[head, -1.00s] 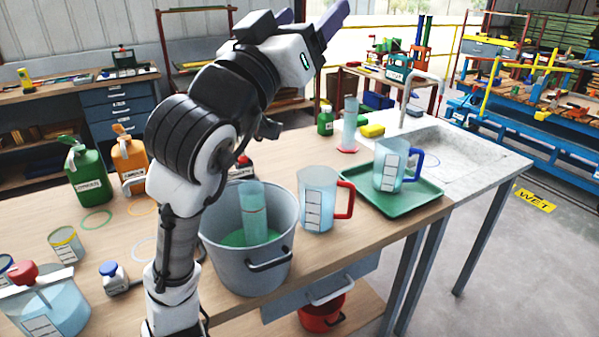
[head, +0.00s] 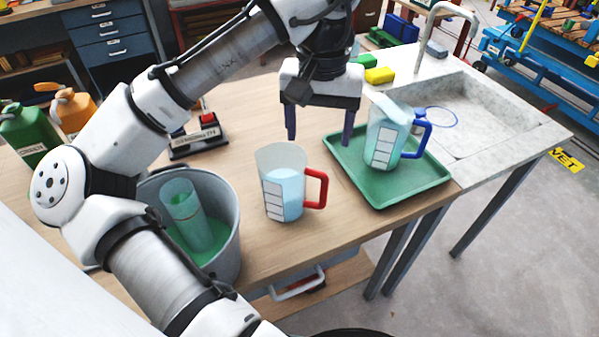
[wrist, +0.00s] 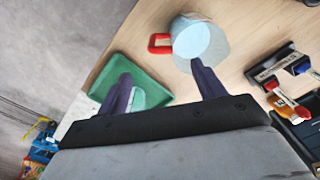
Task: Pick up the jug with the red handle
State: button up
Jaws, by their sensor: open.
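The jug with the red handle (head: 283,190) is clear, with a white label and pale blue liquid. It stands upright on the wooden bench, its red handle (head: 317,189) pointing right. In the wrist view the jug (wrist: 199,42) is seen from above, beyond the fingertips, with its handle (wrist: 159,43) to the left. My gripper (head: 319,139) is open and empty, fingers pointing down, above and behind the jug. It does not appear to touch the jug. In the wrist view one finger overlaps the jug's lower edge.
A jug with a blue handle (head: 383,140) stands on a green tray (head: 428,182) to the right. A grey bucket (head: 228,247) holding a clear cylinder (head: 187,217) is at left. A dark device with a red part (head: 199,140) lies behind. The sink (head: 470,115) is farther right.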

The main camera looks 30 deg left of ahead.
aim_at(317, 172)
notch_tip(317, 172, down, 7)
jog(key=shift+s+f+p, duration=0.1)
jog(key=shift+s+p, duration=0.05)
jog(key=shift+p, duration=0.2)
jog(key=shift+w+f+p, duration=0.2)
jog(key=shift+f+p, duration=0.55)
jog(key=shift+f, duration=2.3)
